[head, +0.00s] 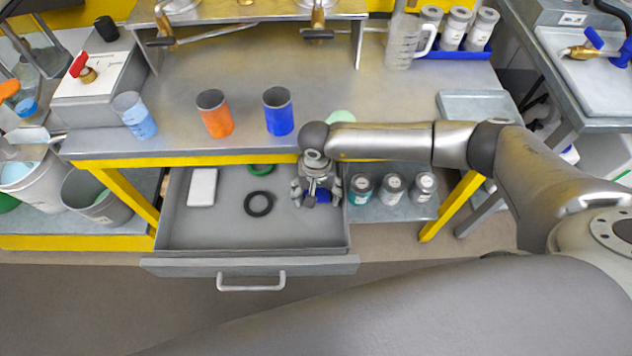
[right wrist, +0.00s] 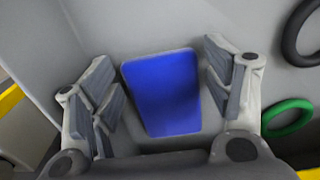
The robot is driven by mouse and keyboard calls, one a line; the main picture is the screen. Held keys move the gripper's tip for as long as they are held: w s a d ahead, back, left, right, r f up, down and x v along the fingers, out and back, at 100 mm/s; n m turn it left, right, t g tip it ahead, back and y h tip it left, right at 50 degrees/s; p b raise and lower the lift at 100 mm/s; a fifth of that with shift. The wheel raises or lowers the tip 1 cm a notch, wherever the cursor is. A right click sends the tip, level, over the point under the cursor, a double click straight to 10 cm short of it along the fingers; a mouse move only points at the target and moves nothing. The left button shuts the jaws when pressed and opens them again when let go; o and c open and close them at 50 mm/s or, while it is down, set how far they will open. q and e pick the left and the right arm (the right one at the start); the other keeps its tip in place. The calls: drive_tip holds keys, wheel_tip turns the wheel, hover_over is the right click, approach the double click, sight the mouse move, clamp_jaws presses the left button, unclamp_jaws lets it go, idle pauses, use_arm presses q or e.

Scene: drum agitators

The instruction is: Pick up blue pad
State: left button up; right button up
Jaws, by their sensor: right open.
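The blue pad (right wrist: 162,93) is a flat blue piece lying in the open drawer, seen whole or nearly so in the right wrist view between my fingers. In the head view only a bit of the blue pad (head: 323,196) shows, the rest hidden behind my gripper. My right gripper (head: 316,200) points down into the right side of the drawer, over the pad. In the right wrist view its fingers (right wrist: 160,100) are spread, one on each side of the pad with gaps between. My left gripper is not in view.
The drawer (head: 200,236) also holds a white block (head: 202,187), a black ring (head: 258,203) and a green ring (head: 261,170). The drawer walls are close to my gripper. Orange (head: 215,114) and blue (head: 278,112) cups stand on the bench above.

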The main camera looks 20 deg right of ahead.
drive_tip(key=shift+c, duration=0.2)
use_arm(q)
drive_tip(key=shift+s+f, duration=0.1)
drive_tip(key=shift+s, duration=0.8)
use_arm(e)
drive_tip(key=c, duration=0.5)
drive_tip(key=shift+r, duration=0.1)
